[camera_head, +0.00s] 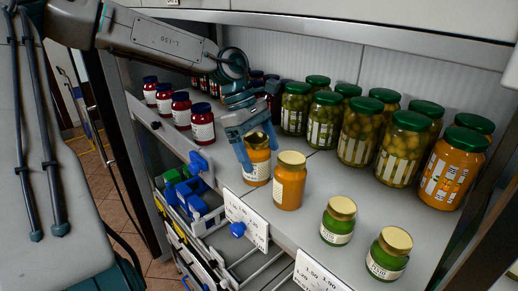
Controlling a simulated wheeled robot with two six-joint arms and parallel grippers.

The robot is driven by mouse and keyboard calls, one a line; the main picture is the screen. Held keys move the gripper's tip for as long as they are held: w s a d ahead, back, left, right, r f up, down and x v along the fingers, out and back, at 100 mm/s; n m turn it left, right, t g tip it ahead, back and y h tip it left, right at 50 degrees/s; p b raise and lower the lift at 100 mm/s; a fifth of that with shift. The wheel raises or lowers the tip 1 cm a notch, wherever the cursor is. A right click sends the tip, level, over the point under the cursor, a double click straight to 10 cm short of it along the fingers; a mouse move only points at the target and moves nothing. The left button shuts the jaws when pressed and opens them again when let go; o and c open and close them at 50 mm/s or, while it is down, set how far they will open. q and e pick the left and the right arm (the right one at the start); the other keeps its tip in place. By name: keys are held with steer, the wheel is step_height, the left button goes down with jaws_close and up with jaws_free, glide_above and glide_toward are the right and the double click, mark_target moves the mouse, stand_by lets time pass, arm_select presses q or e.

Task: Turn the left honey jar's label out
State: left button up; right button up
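Two orange honey jars with gold lids stand side by side on the shelf near its front edge. The left honey jar (259,170) is upright, with a pale label on the side I see, partly covered. My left gripper (259,157) reaches down from above, its blue fingers on either side of this jar's lid and upper part. I cannot tell whether they press on it. The right honey jar (290,180) stands just beside it, its pale label toward the lower left. My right gripper is not in view.
Two green jars with gold lids (338,221) (389,254) stand to the right. Several pickle jars (359,133) and orange jars (453,170) line the back. Red jars (202,124) stand at left. Price cards (246,221) hang on the front edge.

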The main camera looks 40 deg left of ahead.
mark_target(254, 136)
arm_select(q)
steer(key=shift+a+r, duration=0.15)
steer(key=shift+a, duration=0.05)
steer(key=b+v, duration=0.3)
steer(key=v, duration=0.1)
steer(key=shift+a+r, duration=0.1)
steer(key=shift+r, duration=0.05)
steer(key=s+a+b, duration=0.2)
steer(key=a+b, duration=0.2)
steer(key=a, duration=0.7)
steer(key=shift+a+r+b, duration=0.2)
steer(key=shift+a+b, duration=0.1)
steer(key=shift+a, duration=0.1)
